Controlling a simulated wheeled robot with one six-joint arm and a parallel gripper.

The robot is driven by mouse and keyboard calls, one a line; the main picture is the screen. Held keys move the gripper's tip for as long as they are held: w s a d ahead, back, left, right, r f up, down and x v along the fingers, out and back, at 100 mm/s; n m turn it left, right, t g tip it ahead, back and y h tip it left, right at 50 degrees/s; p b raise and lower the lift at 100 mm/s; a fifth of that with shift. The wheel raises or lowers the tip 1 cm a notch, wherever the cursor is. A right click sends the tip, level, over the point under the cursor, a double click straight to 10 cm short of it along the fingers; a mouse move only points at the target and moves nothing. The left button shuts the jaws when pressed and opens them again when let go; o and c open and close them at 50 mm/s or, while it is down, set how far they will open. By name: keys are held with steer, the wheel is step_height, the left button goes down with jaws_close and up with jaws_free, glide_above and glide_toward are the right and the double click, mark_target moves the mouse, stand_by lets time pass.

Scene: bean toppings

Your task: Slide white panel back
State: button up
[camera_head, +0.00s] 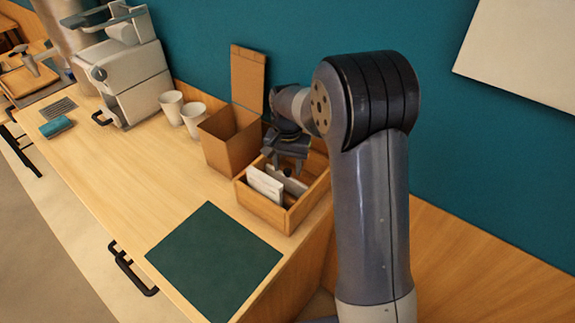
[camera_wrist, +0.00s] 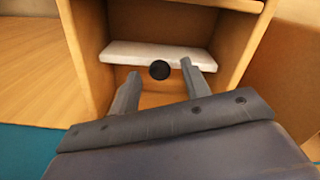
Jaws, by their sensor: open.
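The white panel (camera_wrist: 140,53) lies inside an open wooden box in the wrist view. A round black knob (camera_wrist: 159,70) shows at its near edge. My gripper (camera_wrist: 161,69) is open, with one finger to each side of the knob in the picture. I cannot tell whether the fingers reach around the knob or stop short of it. In the head view my gripper (camera_head: 287,162) hangs over the low wooden box (camera_head: 285,217). A white slab (camera_head: 265,186) shows in the front left part of that box, and the gripper and wrist hide part of the inside.
A taller wooden box (camera_head: 222,148) with a raised lid (camera_head: 248,77) stands just left of the low box. Two white cups (camera_head: 194,118) and a white machine (camera_head: 130,75) are farther left. A dark green mat (camera_head: 214,262) lies in front. The counter's middle is clear.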

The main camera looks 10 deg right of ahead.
step_height(320, 180, up, 10)
steer(key=shift+r+b, duration=0.25)
steer(key=shift+b, duration=0.2)
